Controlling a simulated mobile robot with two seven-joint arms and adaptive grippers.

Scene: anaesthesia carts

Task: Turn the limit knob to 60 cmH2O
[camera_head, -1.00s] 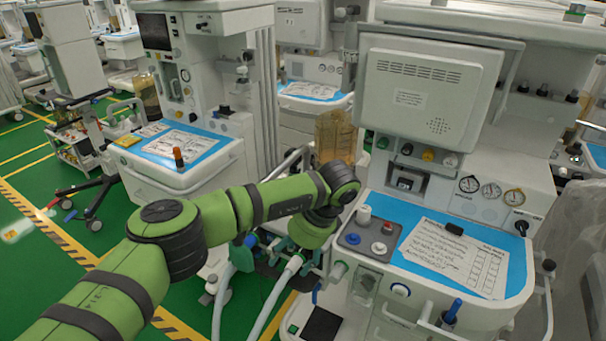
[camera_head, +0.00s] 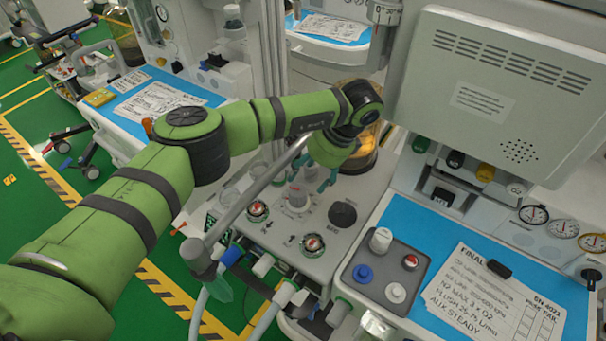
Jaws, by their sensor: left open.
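My left gripper (camera_head: 313,178) comes in from the left on a green arm, and its teal fingers point down, spread apart. It is above the grey panel (camera_head: 290,240) of the near cart, just behind a clear, pale cylinder (camera_head: 297,196). I cannot tell whether it touches that cylinder. A black round knob (camera_head: 342,213) stands on the panel to the right of the fingers, apart from them. No label is readable, so I cannot tell which part is the limit knob.
A grey tray (camera_head: 352,289) with white, blue and red-topped parts lies right of the panel, beside a printed sheet (camera_head: 490,295). A grey tube (camera_head: 245,200) slants across the panel's left side. An amber canister (camera_head: 362,150) stands behind the gripper.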

